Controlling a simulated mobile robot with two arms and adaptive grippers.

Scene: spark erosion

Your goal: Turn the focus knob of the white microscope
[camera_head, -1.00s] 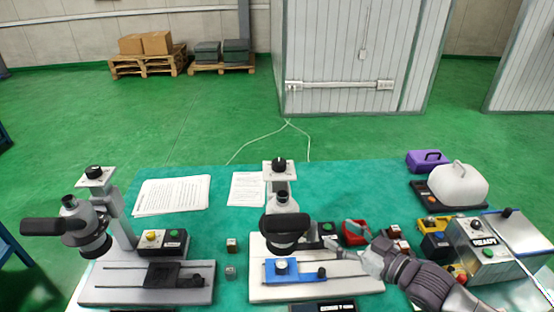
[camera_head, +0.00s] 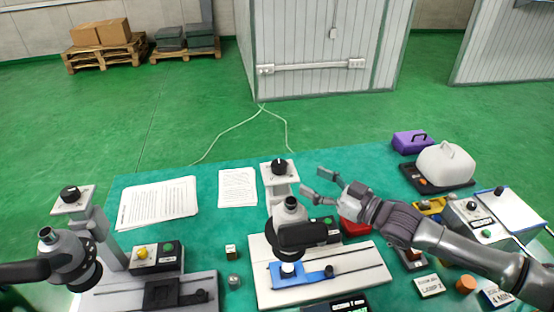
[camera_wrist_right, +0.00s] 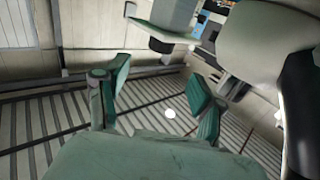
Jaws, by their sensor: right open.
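The white microscope (camera_head: 290,236) stands on a pale base plate in the middle of the table. Its black knob (camera_head: 279,166) sits on top of the white column. A blue slide (camera_head: 303,275) lies on its base. My right gripper (camera_head: 315,181) is open and empty, just right of the column top and apart from the knob. Its two spread fingers also show in the right wrist view (camera_wrist_right: 160,92), with nothing between them. My left gripper is not in view.
A grey microscope (camera_head: 68,255) with a similar top knob (camera_head: 70,193) stands at left. Papers (camera_head: 158,203) lie behind. A red item (camera_head: 355,228) is under my right wrist. A white-covered device (camera_head: 446,165) and purple box (camera_head: 411,142) stand at back right.

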